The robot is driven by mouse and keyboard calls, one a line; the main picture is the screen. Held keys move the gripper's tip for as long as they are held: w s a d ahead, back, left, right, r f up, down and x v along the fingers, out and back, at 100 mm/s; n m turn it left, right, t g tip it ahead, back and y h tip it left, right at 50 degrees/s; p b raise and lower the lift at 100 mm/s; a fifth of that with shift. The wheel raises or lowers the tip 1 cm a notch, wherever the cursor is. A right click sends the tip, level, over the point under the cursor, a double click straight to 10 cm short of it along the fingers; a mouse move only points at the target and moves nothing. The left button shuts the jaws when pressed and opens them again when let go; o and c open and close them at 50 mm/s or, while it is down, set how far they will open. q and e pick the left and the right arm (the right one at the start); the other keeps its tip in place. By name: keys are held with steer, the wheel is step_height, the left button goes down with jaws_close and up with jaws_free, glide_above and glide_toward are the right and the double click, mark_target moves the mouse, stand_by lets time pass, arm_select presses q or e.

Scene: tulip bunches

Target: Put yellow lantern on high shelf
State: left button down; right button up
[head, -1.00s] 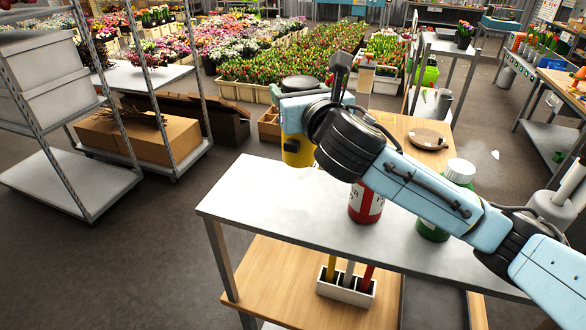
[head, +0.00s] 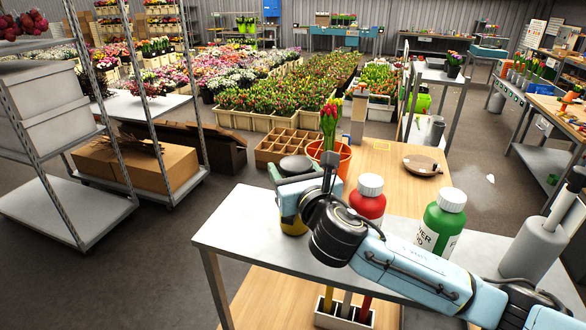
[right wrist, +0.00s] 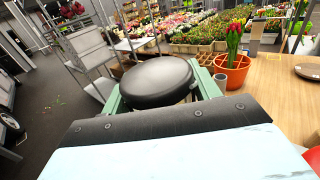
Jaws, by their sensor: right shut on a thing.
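The yellow lantern (head: 291,227) has a dark round top, which fills the middle of the right wrist view (right wrist: 157,82). My right gripper (head: 300,182) is shut on it, with a green finger on each side of the top. The lantern is upright over the left part of the grey shelf top (head: 235,225), partly hidden by my wrist. I cannot tell whether its base touches the shelf. My left gripper is not in view.
A red bottle (head: 368,203) and a green bottle (head: 441,225) stand to the right on the grey top. Behind are an orange pot of tulips (head: 330,152) and a wooden table (head: 385,165). A wooden lower shelf (head: 255,290) holds a white holder (head: 340,318).

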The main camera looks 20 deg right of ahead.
steer(key=o, duration=1.1)
steer(key=shift+f, duration=0.1)
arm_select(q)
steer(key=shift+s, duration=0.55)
arm_select(e)
steer(key=o, duration=0.4)
steer(key=shift+s+r, duration=0.1)
steer(key=shift+r, duration=0.1)
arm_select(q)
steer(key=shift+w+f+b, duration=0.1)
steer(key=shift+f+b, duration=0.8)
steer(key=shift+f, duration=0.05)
arm_select(e)
steer(key=s, duration=0.8)
steer(key=s+d, duration=0.1)
steer(key=s, duration=0.3)
steer(key=shift+w, duration=0.1)
